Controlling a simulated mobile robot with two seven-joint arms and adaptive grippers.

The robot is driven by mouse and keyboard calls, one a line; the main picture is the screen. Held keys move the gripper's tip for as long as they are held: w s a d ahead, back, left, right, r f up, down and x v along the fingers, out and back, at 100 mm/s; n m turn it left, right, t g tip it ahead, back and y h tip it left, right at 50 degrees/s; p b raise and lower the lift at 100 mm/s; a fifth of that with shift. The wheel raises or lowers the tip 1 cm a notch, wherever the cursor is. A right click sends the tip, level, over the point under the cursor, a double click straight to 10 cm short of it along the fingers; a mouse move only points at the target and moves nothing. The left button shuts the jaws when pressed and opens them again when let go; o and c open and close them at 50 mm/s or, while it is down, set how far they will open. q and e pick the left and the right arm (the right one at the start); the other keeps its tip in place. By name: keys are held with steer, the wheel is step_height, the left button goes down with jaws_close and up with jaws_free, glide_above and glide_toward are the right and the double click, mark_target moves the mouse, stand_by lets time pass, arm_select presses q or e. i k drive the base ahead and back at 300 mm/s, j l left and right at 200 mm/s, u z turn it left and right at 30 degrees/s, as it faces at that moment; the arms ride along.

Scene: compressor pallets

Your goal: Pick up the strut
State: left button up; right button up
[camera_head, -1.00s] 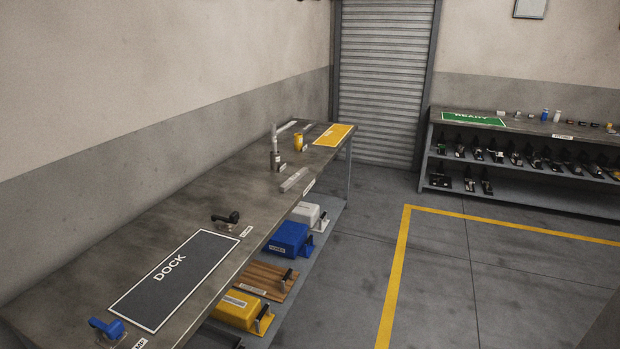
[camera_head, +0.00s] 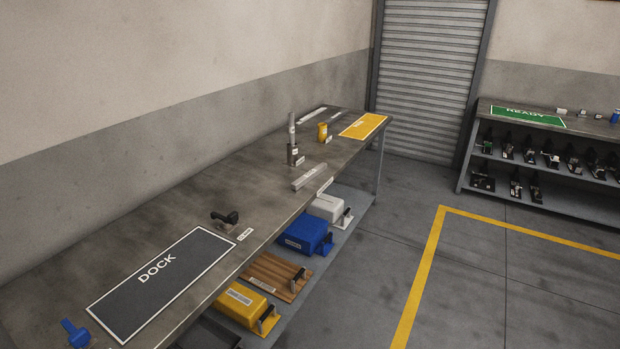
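A light grey bar (camera_head: 310,177) lies near the front edge of the long workbench (camera_head: 175,205), with a small label on it. A longer pale bar (camera_head: 312,116) lies at the bench's far end by the wall. The labels are too small to read, so I cannot tell which one is the strut. A tall grey rod (camera_head: 292,130) stands upright in a dark holder (camera_head: 292,155). Neither of my grippers shows in this view.
The dark DOCK mat (camera_head: 165,280), a black clamp (camera_head: 225,217) and a blue clamp (camera_head: 76,334) are on the near bench. A yellow cylinder (camera_head: 323,132) and yellow mat (camera_head: 363,126) are farther back. Coloured cases sit on the lower shelf. The floor (camera_head: 480,285) at right is clear.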

mark_target(301, 181)
steer(key=u, duration=0.3)
steer(key=i+l+u, duration=0.65)
steer(key=l+u, duration=0.15)
steer(key=i+l+u, duration=0.1)
steer(key=l, duration=0.25)
steer(key=i+l, duration=0.2)
steer(key=l, duration=0.15)
steer(key=i+l+u, duration=0.15)
steer(key=l, duration=0.2)
steer(key=i+l, duration=0.15)
steer(key=l, duration=0.2)
steer(key=i+l, duration=0.1)
steer(key=l, duration=0.25)
steer(key=i+l, duration=0.15)
steer(key=l, duration=0.2)
steer(key=i+l+u, duration=0.1)
steer(key=l, duration=0.25)
steer(key=i+l, duration=0.15)
steer(key=l, duration=0.2)
steer(key=i+l, duration=0.1)
steer(key=l, duration=0.3)
